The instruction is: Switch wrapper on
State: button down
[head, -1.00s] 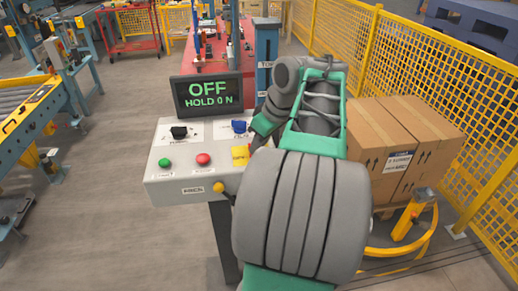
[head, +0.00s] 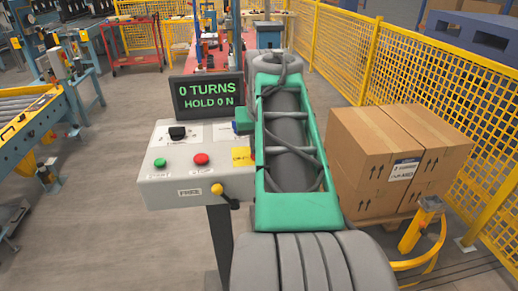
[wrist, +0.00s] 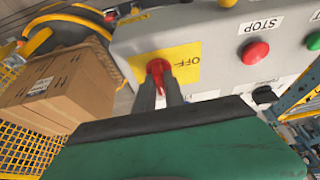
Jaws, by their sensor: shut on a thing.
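The wrapper's control box (head: 175,185) is grey and stands on a post. Its display (head: 206,98) reads "0 TURNS HOLD 0 N". A yellow plate (wrist: 190,64) on the panel carries a red rotary switch (wrist: 155,67) and the word OFF. In the wrist view my gripper (wrist: 161,84) is shut on the red switch, with its narrow fingers at either side of the handle. In the head view my arm hides the switch and my fingers; only an edge of the yellow plate (head: 241,155) shows.
Cartons (head: 365,150) stand on a pallet at right, before a yellow mesh fence (head: 440,110).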

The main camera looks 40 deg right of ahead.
dwell(0.5)
jog(key=c, duration=1.4)
grip_release()
jog(key=shift+c, duration=0.2)
jog(key=p+v, duration=0.1)
jog(key=v, duration=0.6)
jog(key=shift+s+a+r, duration=0.2)
jog(key=shift+r, duration=0.15)
